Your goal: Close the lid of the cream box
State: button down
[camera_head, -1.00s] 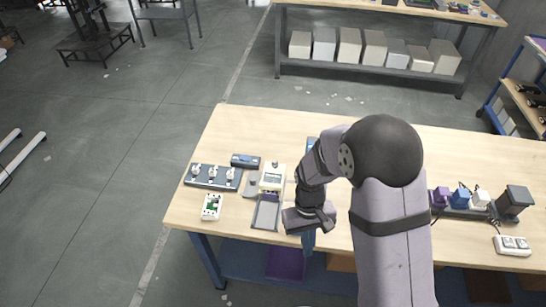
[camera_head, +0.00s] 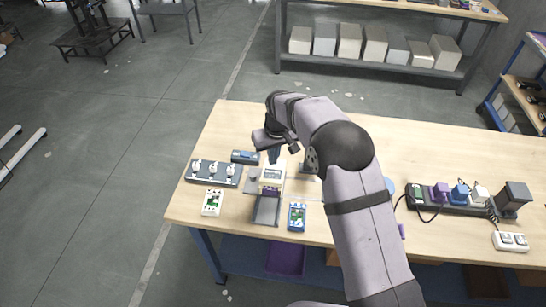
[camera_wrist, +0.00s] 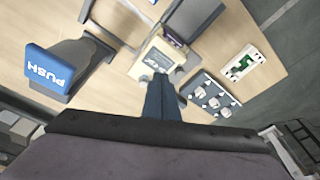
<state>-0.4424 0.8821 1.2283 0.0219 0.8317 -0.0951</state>
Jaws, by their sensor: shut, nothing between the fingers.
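The cream box (camera_head: 271,178) stands on the wooden table, left of my arm. Its lid, a grey panel with a dark frame (camera_head: 266,210), appears swung open and extends from the box toward the table's front edge. In the wrist view the cream box (camera_wrist: 155,58) lies just beyond my fingers, with part of the lid (camera_wrist: 194,16) at the top edge. My gripper (camera_head: 273,158) is shut and empty, pointing down at the far side of the box. In the wrist view the closed blue-grey fingers (camera_wrist: 160,95) overlap the box's near edge; contact cannot be told.
A knob panel (camera_head: 213,173), a blue device (camera_head: 245,157) and a white-green module (camera_head: 212,203) sit left of the box. A blue meter (camera_head: 297,217) is right of the lid. A blue PUSH post (camera_wrist: 50,70) stands close by. A power strip (camera_head: 450,208) lies at right.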

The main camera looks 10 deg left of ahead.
aim_at(272, 178)
jog(key=shift+f, duration=0.15)
jog(key=shift+s+d+b+x, duration=0.1)
jog(key=shift+s+b+x, duration=0.1)
jog(key=shift+b+x, duration=0.75)
jog(key=shift+s+d+b+x, duration=0.15)
jog(key=shift+b+x, duration=0.45)
jog(key=shift+x, duration=0.6)
jog(key=shift+s+d+b+x, duration=0.1)
jog(key=shift+s+b+x, duration=0.1)
jog(key=shift+b+x, duration=0.75)
jog(key=shift+s+f, duration=0.25)
jog(key=shift+s, duration=0.45)
jog(key=shift+w, duration=0.3)
jog(key=shift+r, duration=0.1)
jog(key=shift+w+a+p+v, duration=0.1)
jog(key=shift+w+p+v, duration=0.05)
jog(key=shift+p+v, duration=0.7)
jog(key=shift+w+a+p+v, duration=0.1)
jog(key=shift+w+p+v, duration=0.1)
jog(key=shift+p+v, duration=0.65)
jog(key=shift+w+a+p+v, duration=0.15)
jog(key=shift+p+v, duration=0.4)
jog(key=shift+v, duration=0.6)
jog(key=shift+r, duration=0.1)
